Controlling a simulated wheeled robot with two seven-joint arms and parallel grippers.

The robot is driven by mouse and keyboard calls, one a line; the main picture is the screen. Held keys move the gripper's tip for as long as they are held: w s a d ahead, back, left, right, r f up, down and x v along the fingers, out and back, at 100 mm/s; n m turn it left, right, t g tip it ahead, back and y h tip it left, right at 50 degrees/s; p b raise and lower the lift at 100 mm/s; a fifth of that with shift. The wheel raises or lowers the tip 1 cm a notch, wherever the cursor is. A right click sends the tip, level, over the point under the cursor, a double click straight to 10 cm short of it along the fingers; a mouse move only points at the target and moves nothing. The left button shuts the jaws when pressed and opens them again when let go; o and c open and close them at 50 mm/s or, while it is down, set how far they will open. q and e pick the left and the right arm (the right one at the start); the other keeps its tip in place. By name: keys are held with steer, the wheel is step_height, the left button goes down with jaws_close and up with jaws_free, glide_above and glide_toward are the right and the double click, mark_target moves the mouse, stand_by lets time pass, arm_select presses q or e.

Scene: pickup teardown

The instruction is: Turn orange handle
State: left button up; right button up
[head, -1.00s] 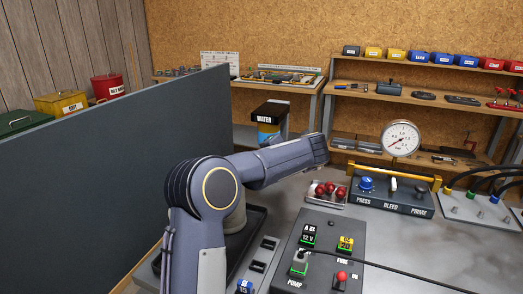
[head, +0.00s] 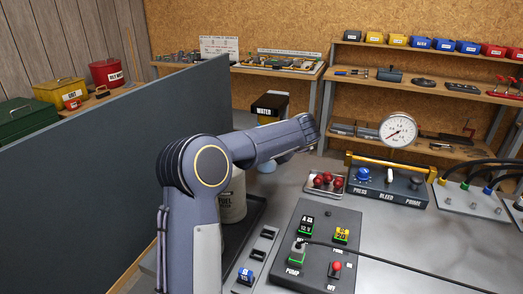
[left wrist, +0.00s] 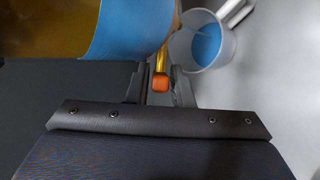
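The orange handle (left wrist: 160,82) shows in the left wrist view as a small block on a thin yellow stem. It lies between the two fingers of my left gripper (left wrist: 159,88), which stand apart on either side of it, with what looks like a gap at each side. Above it is a large rounded container (left wrist: 125,30), blue and amber. In the head view, the dark-topped container marked WATER (head: 270,106) stands behind my left forearm, which hides its lower part. My left fingers are hidden there. My right gripper is not in view.
A white cup with blue inside (left wrist: 203,42) stands close to the right of the handle. A tray of red balls (head: 325,184), a gauge bench (head: 390,190) and a control panel (head: 315,245) are on the grey table. A dark partition (head: 100,165) stands at left.

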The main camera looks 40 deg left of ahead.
arm_select(q)
steer(key=shift+o, duration=1.3)
steer(key=v, duration=0.7)
steer(key=shift+d+r, duration=0.3)
stand_by(5.7)
